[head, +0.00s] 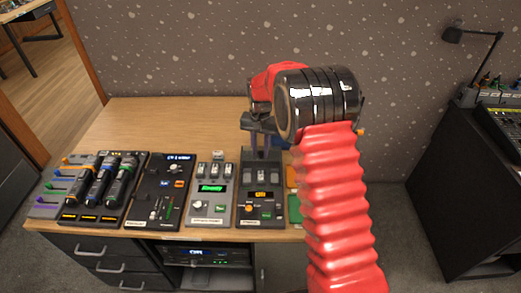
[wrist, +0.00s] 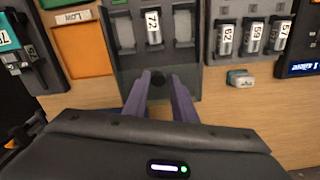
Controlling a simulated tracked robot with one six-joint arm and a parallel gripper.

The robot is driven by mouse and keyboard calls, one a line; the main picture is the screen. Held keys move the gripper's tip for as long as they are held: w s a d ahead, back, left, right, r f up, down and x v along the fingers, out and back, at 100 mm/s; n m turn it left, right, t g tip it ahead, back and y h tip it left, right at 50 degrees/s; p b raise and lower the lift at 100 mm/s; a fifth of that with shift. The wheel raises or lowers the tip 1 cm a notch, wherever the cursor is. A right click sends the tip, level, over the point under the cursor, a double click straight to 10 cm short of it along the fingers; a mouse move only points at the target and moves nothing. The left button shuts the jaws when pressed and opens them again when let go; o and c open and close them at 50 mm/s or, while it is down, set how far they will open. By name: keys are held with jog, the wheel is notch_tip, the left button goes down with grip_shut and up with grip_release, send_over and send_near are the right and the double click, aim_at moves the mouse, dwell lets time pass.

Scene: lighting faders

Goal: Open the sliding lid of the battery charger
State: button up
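The battery charger (head: 261,195) is a dark unit with an orange display on the desk. In the wrist view its far end shows upside down, with a smoky see-through sliding lid (wrist: 190,84) and a small black knob (wrist: 157,79). The lid sits at the far end; the battery bays, one with a cell marked 72 (wrist: 153,27), look uncovered. In the head view my gripper (head: 262,128) is over the far end, partly hidden by my arm.
A grey charger (head: 211,195) with a green display stands close on the left, and a fader panel (head: 160,190) and microphone tray (head: 100,188) lie beyond it. An orange tray (wrist: 84,50) is close on the other side. The desk behind the chargers (head: 150,120) is mostly clear.

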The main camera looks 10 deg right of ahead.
aim_at(261, 153)
jog(key=shift+o, duration=1.4)
jog(key=shift+d, duration=0.1)
notch_tip(261, 153, up, 14)
jog(key=shift+f, duration=0.15)
